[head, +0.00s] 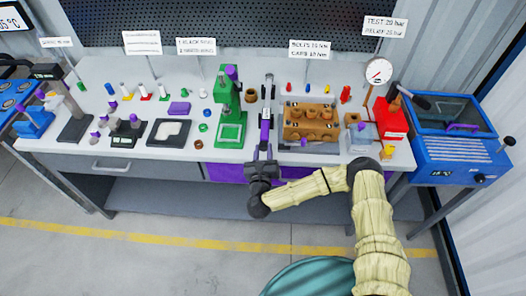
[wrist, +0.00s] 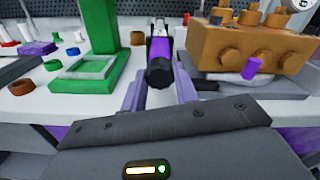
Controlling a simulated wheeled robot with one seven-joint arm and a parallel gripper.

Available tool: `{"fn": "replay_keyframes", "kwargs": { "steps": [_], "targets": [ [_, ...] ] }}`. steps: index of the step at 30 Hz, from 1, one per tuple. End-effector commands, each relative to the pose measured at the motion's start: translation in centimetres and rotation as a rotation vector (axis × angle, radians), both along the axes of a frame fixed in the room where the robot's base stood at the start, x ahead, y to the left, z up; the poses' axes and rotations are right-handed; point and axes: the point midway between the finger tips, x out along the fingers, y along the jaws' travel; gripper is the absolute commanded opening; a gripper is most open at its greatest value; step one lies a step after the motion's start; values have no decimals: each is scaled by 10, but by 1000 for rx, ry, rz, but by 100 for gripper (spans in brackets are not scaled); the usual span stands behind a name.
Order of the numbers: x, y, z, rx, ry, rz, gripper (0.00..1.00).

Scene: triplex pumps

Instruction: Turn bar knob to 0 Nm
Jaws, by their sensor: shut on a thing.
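A long grey-and-purple tool (head: 265,118) lies pointing away across the white bench, between the green press and the brown pump block. Its near end is a dark round knob (wrist: 160,72), seen end-on in the wrist view with the purple body behind it. My gripper (head: 263,158) is at the bench's front edge, at this near end. In the wrist view its two fingers (wrist: 160,92) stand on either side of the knob, shut on it. No scale or Nm reading on the knob is legible.
The green press (head: 229,120) stands close on the left and the brown pump block (head: 310,124) close on the right. A round dial gauge (head: 378,71) stands above a red unit (head: 391,122).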

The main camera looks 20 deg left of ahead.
Motion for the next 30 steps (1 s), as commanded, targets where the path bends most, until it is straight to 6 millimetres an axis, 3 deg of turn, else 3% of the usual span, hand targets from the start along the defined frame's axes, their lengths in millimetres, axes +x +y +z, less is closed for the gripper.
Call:
{"fn": "replay_keyframes", "kwargs": {
  "steps": [30],
  "targets": [
    [0, 0, 1, -928, -217, -9, 7]
  ]
}}
